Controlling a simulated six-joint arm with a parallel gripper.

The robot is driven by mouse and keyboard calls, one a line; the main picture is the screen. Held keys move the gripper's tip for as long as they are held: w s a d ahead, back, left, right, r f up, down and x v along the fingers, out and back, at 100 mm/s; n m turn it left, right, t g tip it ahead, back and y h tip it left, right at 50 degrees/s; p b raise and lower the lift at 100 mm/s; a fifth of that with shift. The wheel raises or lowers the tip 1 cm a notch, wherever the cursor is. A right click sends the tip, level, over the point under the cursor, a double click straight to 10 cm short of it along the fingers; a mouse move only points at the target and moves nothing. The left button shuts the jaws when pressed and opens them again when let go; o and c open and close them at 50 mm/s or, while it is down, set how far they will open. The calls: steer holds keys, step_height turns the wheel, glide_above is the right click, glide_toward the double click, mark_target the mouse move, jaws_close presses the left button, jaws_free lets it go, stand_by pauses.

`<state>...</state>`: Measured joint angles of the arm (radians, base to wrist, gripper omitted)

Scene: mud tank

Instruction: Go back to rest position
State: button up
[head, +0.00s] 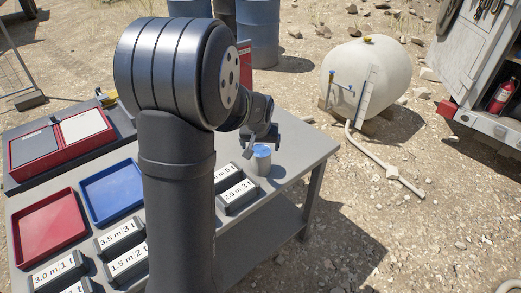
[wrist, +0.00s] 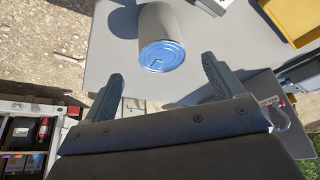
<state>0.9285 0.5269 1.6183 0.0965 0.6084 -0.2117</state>
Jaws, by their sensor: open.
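My gripper (wrist: 161,75) is open, its two fingers apart with nothing between them in the wrist view. A grey cylindrical can with a blue lid (wrist: 162,54) stands on the grey table just beyond the fingertips, apart from them. In the head view my gripper (head: 262,141) is over the table's right part, just above and beside the same can (head: 262,162). My arm hides the middle of the table in the head view.
The table (head: 300,155) holds a red tray (head: 48,226), a blue tray (head: 112,193), a red two-part box (head: 60,143) and several labelled blocks (head: 236,192). A yellow bin (wrist: 297,20) shows in the wrist view. A white tank (head: 360,78) stands on the ground beyond.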

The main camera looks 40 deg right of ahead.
mark_target(261, 151)
steer(key=shift+s+a+r, duration=0.1)
steer(key=shift+a+r, duration=0.05)
steer(key=shift+r, duration=0.25)
steer(key=x, duration=1.2)
steer(key=shift+r, duration=1.45)
